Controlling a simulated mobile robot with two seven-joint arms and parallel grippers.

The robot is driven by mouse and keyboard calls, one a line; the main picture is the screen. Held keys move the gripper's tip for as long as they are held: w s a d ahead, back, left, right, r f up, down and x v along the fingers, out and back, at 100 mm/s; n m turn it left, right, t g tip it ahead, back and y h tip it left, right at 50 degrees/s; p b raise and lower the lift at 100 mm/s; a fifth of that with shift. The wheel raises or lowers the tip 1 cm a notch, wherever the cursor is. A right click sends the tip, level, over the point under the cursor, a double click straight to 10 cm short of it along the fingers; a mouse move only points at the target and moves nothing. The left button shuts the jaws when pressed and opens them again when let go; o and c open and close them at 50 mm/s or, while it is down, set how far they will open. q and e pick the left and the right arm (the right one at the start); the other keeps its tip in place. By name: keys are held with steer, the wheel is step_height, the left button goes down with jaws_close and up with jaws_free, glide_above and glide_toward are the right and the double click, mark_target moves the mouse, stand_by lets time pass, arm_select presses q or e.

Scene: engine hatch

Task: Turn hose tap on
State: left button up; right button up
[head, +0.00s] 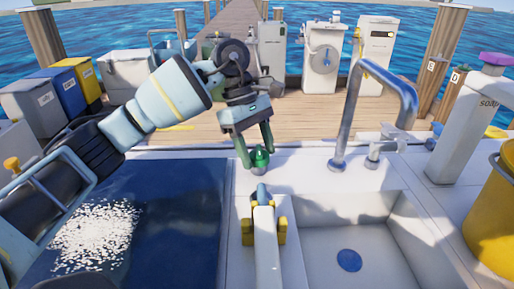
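A small green knob (260,158), which looks like the hose tap, stands at the back edge of the white counter, left of the sink. My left gripper (257,156) reaches down from above. Its two fingers are apart, one on each side of the knob, and I cannot tell if they touch it. The lower part of the tap is hard to make out.
A chrome faucet (350,115) rises behind the sink (335,240). A white bar with yellow sides (265,240) lies left of the basin. A soap bottle (470,125) and yellow bucket (492,215) stand right. White grains (95,238) lie on the dark blue panel (185,225).

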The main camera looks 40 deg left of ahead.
arm_select(q)
steer(key=c, duration=0.7)
steer(key=shift+c, duration=0.2)
arm_select(e)
steer(key=shift+s, duration=0.35)
